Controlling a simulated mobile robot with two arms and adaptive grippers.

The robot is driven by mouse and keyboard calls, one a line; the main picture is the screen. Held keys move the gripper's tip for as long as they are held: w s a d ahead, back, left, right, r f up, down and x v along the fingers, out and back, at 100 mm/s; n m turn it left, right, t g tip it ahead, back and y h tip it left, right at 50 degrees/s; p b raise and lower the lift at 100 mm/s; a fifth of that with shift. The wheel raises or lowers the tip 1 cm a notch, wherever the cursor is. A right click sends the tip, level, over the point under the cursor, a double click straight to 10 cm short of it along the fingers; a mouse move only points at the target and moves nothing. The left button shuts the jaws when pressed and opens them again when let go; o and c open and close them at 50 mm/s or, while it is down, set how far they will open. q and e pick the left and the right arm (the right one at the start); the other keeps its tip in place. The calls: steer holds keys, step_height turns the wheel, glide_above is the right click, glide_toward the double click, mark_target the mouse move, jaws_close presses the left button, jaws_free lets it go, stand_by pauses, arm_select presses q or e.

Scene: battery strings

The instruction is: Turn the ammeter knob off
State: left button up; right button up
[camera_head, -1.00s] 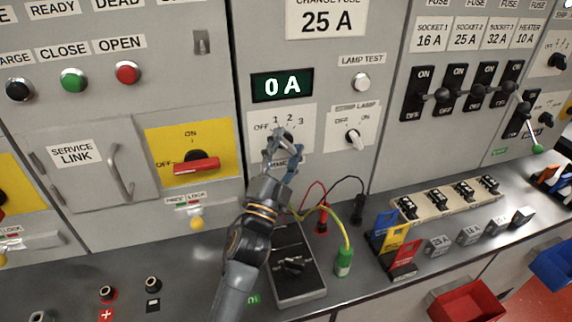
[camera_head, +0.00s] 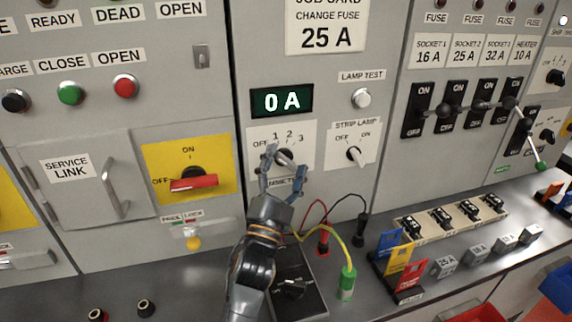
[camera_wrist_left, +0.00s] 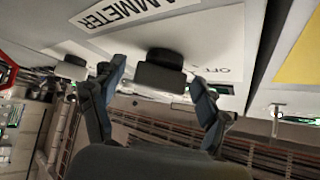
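The ammeter knob (camera_head: 286,156) is a dark knob on a white plate marked OFF, 1, 2, 3, below the green 0 A display (camera_head: 282,100). My left gripper (camera_head: 287,164) is at the knob from below, its fingers spread to either side. In the left wrist view the dark knob (camera_wrist_left: 160,74) shows beyond and between the two open fingers (camera_wrist_left: 158,88), with visible gaps, so the gripper is not closed on it. The fingers partly cover the plate in the head view, and which mark the knob points to cannot be told. My right gripper is out of view.
The strip lamp knob (camera_head: 353,154) is close on the right, with the lamp test button (camera_head: 361,98) above it. A red switch handle on yellow (camera_head: 194,183) is on the left. A black-topped meter box and leads (camera_head: 325,240) lie below on the counter.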

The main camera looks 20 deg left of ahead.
arm_select(q)
steer(key=shift+s+f, duration=0.35)
steer(key=shift+s, duration=0.1)
steer(key=s, duration=1.2)
steer(key=shift+s+a+r, duration=0.1)
